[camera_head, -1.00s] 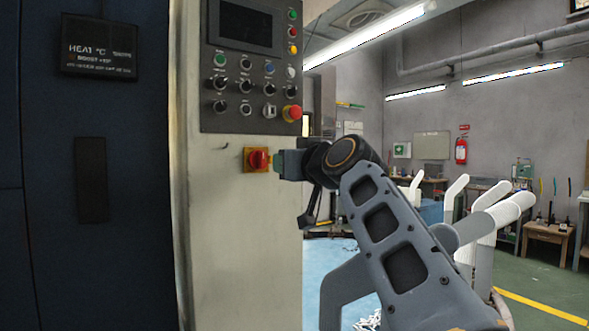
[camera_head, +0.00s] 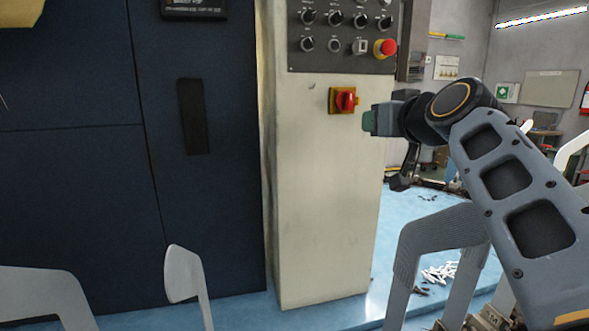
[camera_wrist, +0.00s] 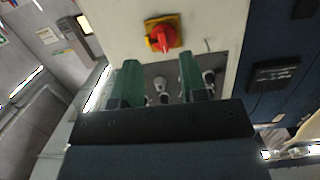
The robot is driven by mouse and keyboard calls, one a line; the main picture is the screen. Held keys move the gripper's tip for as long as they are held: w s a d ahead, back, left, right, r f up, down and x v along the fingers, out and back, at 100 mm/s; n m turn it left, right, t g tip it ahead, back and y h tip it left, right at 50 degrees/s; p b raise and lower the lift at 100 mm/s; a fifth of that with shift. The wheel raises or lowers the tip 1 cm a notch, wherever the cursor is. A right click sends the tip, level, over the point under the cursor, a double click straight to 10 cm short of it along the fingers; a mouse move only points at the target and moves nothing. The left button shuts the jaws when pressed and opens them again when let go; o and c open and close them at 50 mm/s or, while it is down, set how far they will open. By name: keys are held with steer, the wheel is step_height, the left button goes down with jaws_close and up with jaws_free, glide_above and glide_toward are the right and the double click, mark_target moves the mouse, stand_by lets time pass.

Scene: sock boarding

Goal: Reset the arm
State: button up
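My gripper (camera_head: 370,122) is at the end of my raised grey arm, just right of and slightly below the red rotary switch (camera_head: 344,101) in the head view. In the wrist view my gripper (camera_wrist: 160,80) shows two green fingers standing apart with nothing held between them. The red switch on its yellow plate (camera_wrist: 162,36) appears beyond the fingertips. The head view shows the fingers edge-on, and I cannot tell whether they touch the cabinet.
A pale control cabinet (camera_head: 325,210) with a red emergency button (camera_head: 386,48) stands beside dark blue machine doors (camera_head: 70,200). White foot-shaped boards (camera_head: 182,274) stand at the lower left. Small white pieces (camera_head: 440,272) lie on the blue floor (camera_head: 400,215).

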steer(key=s+a+f+m+g+h+p, duration=0.1)
steer(key=s+a+f+g+h+p, duration=0.1)
steer(key=s+f+g+p, duration=1)
steer(key=s+f+h+p, duration=0.1)
steer(key=s+f+p, duration=0.4)
steer(key=f+p, duration=0.2)
steer(key=shift+a+m+p, duration=0.2)
steer(key=shift+m+p, duration=0.1)
steer(key=shift+p, duration=0.75)
steer(key=shift+d, duration=0.1)
